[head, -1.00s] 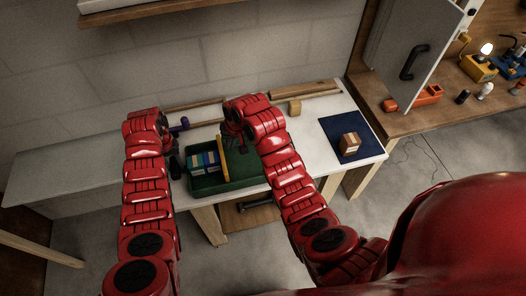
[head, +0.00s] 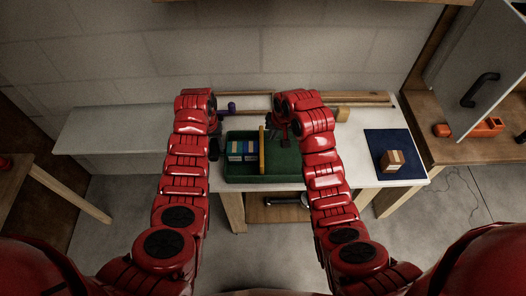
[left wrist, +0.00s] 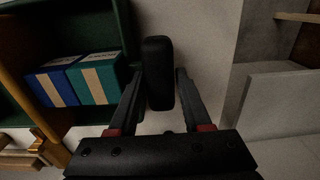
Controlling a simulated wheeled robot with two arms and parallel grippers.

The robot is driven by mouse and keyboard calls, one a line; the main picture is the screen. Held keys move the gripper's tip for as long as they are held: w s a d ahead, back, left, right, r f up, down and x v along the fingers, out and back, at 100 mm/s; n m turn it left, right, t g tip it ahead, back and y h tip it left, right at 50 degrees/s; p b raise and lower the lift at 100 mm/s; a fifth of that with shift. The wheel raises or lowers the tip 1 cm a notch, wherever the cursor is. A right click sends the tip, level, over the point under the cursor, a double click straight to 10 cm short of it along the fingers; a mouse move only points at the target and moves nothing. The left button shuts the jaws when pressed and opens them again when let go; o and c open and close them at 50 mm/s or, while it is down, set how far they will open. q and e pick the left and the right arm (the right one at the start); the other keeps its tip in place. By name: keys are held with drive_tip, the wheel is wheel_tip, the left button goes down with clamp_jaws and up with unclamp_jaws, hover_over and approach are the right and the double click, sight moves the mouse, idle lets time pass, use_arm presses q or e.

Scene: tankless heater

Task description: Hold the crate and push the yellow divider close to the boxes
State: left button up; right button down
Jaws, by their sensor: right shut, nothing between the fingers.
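The green crate (head: 290,167) stands on the white table. Small boxes, blue and teal, stand in its left part; in the left wrist view the boxes (left wrist: 92,80) stand beside the crate's wall. The yellow divider (head: 262,150) stands upright to their right, with a small gap. My left gripper (head: 214,148) is at the crate's left side; in the left wrist view its fingers (left wrist: 158,78) are apart, with a dark rounded thing between or beyond them. I cannot tell whether it touches the crate. My right gripper (head: 284,142) is shut and empty over the crate, right of the divider.
A cardboard box (head: 392,161) sits on a blue mat (head: 374,142) at the table's right. Wooden strips and a wooden block (head: 343,114) lie along the back. A purple tool (head: 230,108) lies behind the crate. White table is clear between crate and mat.

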use_arm(q)
drive_tip(key=o, duration=0.4)
drive_tip(key=shift+c, duration=0.2)
wheel_tip(320, 180, up, 12)
idle(0.5)
idle(0.5)
